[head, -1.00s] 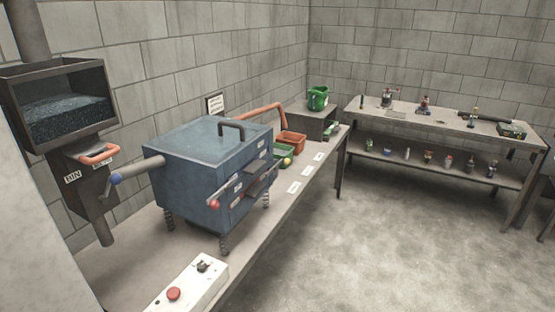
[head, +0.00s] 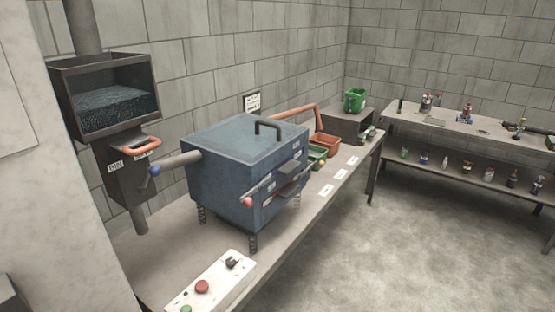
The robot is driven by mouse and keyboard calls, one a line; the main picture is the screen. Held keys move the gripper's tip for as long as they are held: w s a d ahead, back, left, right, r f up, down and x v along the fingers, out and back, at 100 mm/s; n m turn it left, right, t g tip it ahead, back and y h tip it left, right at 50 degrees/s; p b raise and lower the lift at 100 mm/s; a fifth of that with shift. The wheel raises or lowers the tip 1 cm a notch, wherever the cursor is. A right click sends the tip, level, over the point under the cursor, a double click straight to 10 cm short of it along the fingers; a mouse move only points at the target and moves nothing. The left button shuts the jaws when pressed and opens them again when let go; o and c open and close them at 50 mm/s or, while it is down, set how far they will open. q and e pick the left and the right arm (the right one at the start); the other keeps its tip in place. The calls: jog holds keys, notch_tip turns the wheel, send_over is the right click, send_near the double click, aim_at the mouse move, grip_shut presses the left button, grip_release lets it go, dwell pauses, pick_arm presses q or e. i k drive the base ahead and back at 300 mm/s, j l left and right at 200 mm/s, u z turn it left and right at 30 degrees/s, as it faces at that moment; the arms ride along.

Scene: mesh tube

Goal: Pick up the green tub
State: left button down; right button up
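Two green containers show in the head view. A small green open tub (head: 317,154) sits on the bench just behind the blue machine, partly hidden by it, beside an orange-brown tub. A green bucket-like container (head: 355,100) stands upright on a dark box at the bench's far end. I cannot tell which one the task calls the green tub. Neither of my grippers is in view.
The blue sprung machine (head: 246,172) with an orange-brown tub (head: 326,143) behind it stands on the long bench (head: 290,222). A white control box (head: 212,284) is at the near end. A hopper (head: 105,95) hangs at left. Floor (head: 400,250) right of the bench is clear.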

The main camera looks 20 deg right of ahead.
aim_at(314, 153)
jog(key=i+l+u, duration=0.25)
jog(key=l+u, duration=0.2)
jog(key=i+l+u, duration=0.1)
jog(key=l+u, duration=0.15)
jog(key=l, duration=0.2)
jog(key=i+l+u, duration=0.2)
jog(key=k+l, duration=0.1)
